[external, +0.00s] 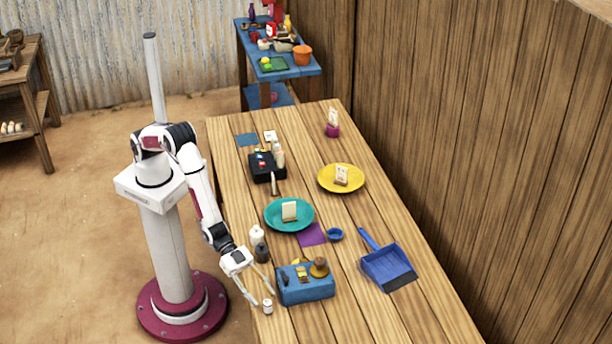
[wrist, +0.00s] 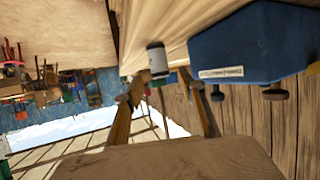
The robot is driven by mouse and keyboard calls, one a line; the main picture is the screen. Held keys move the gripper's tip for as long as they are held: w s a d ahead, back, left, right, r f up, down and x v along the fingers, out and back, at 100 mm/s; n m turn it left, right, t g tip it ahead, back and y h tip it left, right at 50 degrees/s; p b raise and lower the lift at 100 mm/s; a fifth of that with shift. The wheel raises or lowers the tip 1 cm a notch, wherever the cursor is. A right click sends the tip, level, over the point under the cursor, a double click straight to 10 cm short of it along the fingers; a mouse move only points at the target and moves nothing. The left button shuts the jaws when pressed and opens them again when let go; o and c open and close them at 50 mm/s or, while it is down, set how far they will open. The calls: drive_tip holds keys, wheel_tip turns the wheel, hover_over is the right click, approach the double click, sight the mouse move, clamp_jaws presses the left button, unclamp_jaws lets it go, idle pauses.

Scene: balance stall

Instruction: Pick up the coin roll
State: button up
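A small pale cylinder that looks like the coin roll (external: 267,307) stands upright at the near left edge of the table. In the wrist view my gripper (wrist: 160,88) is open with a gap between the fingers. I cannot tell whether a finger touches the roll.
A blue box (external: 307,289) with items on top stands close right of the roll; it also fills the wrist view's upper right (wrist: 245,45). White and dark bottles (external: 257,236) stand behind. A blue dustpan (external: 388,266) lies further right. The front table is clear.

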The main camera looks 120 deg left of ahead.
sight(268, 302)
drive_tip(key=shift+x, duration=2)
drive_tip(key=shift+a+f, duration=0.1)
clamp_jaws()
